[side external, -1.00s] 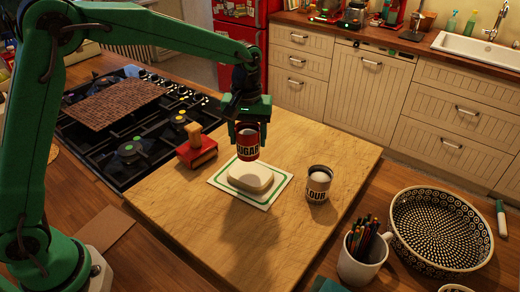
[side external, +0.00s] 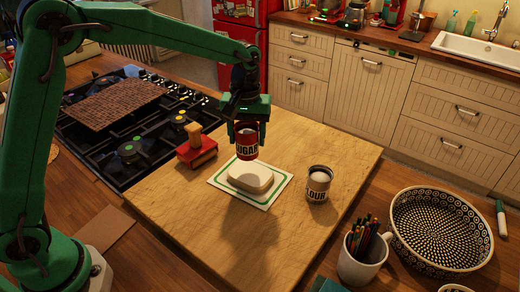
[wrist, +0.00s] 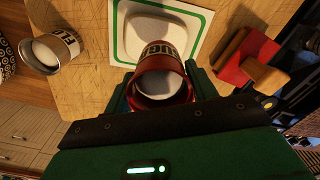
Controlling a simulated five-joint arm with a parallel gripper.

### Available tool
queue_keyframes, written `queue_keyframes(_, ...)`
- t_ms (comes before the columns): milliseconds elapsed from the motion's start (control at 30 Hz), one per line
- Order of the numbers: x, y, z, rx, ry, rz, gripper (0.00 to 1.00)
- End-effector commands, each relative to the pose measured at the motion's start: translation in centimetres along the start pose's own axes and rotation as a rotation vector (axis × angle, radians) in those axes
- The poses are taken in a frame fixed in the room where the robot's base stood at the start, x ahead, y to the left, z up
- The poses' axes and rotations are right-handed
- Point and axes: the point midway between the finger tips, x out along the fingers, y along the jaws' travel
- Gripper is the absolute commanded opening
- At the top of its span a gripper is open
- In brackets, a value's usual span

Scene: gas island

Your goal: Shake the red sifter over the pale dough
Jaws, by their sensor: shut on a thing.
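The red sifter (side external: 247,145), lettered "SUGAR", is held in my gripper (side external: 248,128), which is shut on it. It hangs upright just above the pale dough, apart from it. The wrist view shows the sifter (wrist: 161,88) between the fingers, with white inside its open top. The pale dough (side external: 250,178) is a rounded slab on a white mat with a green border (side external: 221,178). In the wrist view the dough (wrist: 150,35) is partly hidden by the sifter.
A "FLOUR" tin (side external: 318,187) stands right of the mat. A red block with a wooden handle (side external: 197,150) sits to the left. The gas hob (side external: 130,150) is beyond it. A mug of pencils (side external: 362,258) and a patterned bowl (side external: 439,230) stand at the right. The board's front is clear.

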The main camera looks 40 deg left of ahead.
Motion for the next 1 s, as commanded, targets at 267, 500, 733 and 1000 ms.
queue_keyframes(267,0.0,0.3,0.3,0.002,0.001,0.001,0.36)
queue_keyframes(500,0.0,1.3,1.2,0.002,0.001,0.001,0.36)
queue_keyframes(733,0.0,1.4,1.3,0.001,0.001,0.001,0.36)
queue_keyframes(1000,0.0,0.6,0.5,-0.001,0.001,0.001,0.36)
